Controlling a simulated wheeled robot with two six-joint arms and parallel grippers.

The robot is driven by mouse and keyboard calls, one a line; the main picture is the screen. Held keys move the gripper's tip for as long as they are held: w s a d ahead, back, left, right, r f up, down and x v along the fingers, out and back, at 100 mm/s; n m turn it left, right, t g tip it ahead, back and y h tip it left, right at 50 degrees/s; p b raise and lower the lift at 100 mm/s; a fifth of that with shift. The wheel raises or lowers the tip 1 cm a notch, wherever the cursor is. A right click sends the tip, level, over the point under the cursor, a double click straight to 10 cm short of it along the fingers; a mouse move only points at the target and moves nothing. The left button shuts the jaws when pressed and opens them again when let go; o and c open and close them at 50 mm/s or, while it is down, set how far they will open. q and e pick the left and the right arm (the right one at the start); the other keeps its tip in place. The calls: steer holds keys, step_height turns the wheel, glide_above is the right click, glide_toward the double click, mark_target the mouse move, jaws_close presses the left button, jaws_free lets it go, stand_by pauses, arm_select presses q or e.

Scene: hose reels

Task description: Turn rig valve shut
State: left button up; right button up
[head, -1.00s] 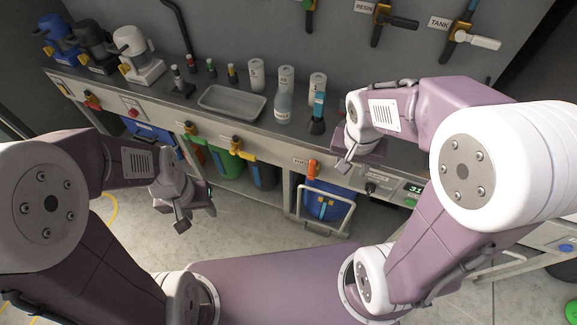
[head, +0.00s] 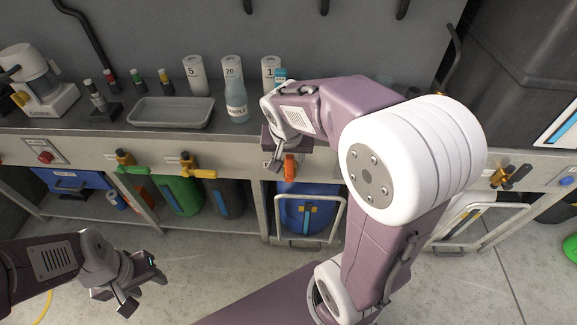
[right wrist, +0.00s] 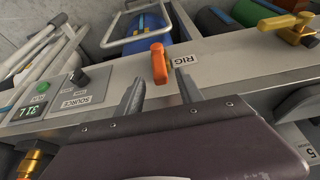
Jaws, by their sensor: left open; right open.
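The rig valve has an orange handle (head: 289,168) on the bench's front panel; in the head view it stands roughly vertical, partly beside my right gripper (head: 275,160). In the right wrist view the orange handle (right wrist: 159,63) is just beyond and between the two fingertips of my right gripper (right wrist: 158,84), which is open and empty. A "RIG" label (right wrist: 186,61) is beside the handle. I cannot tell whether the fingers touch the handle. My left gripper (head: 143,290) is open and empty, low over the floor, away from the bench.
Green (head: 129,168) and yellow (head: 198,173) valve handles stick out along the same panel. A blue drum (head: 300,215) stands below the rig valve behind a pale frame. A tray (head: 170,113) and bottles are on the bench. A source knob (right wrist: 76,76) and display are along the panel.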

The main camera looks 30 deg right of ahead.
mark_target(289, 159)
steer(key=b+x, duration=0.1)
steer(key=x, duration=0.4)
steer(key=shift+d+f+b, duration=0.1)
steer(key=shift+f+b, duration=0.2)
steer(key=shift+b, duration=0.1)
jaws_close()
stand_by(0.9)
